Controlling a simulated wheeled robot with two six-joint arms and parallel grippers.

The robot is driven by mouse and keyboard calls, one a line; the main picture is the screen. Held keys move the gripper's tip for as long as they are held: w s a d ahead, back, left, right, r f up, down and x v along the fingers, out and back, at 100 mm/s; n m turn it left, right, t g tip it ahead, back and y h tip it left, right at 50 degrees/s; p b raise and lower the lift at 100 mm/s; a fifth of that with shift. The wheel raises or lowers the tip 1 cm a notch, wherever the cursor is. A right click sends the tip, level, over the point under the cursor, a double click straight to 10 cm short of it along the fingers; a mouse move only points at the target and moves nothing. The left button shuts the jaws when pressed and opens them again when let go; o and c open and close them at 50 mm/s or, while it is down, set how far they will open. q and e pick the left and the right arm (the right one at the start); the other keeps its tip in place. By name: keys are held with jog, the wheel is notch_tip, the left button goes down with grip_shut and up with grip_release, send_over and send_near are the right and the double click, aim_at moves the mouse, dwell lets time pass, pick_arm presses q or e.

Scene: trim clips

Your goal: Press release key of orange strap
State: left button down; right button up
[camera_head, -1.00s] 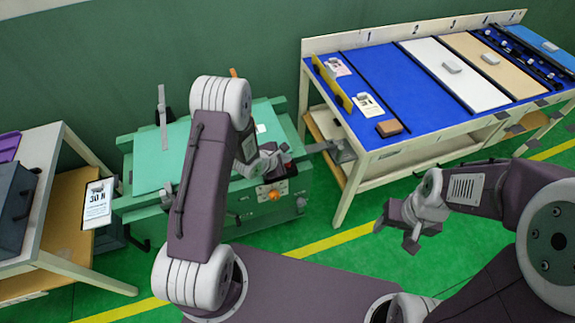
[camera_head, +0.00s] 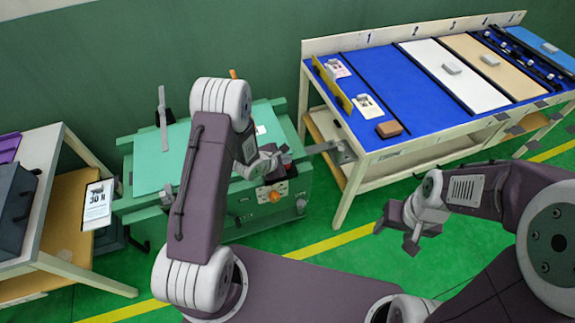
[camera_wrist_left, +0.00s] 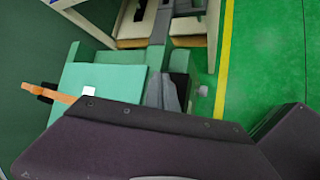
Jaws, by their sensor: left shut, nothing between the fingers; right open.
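An orange strap (camera_wrist_left: 60,96) shows at the left of the left wrist view, with a black piece by its end. In the head view only a small orange tip (camera_head: 233,73) shows behind my left arm, at the green bench's far edge. I cannot make out its release key. My left gripper (camera_head: 284,156) is shut and empty at the right end of the green bench (camera_head: 150,170), above a panel with an orange knob (camera_head: 274,196). My right gripper (camera_head: 395,234) is open and empty above the floor, right of the bench.
A blue-topped table (camera_head: 375,75) with numbered lanes stands at the right. A grey bar (camera_head: 322,147) lies between it and the bench. A table with dark bins (camera_head: 20,215) and a "30 N" card (camera_head: 97,203) is at the left. Green floor is free in front.

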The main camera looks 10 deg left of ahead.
dwell(0.8)
pick_arm(q)
jog(key=shift+f, duration=0.4)
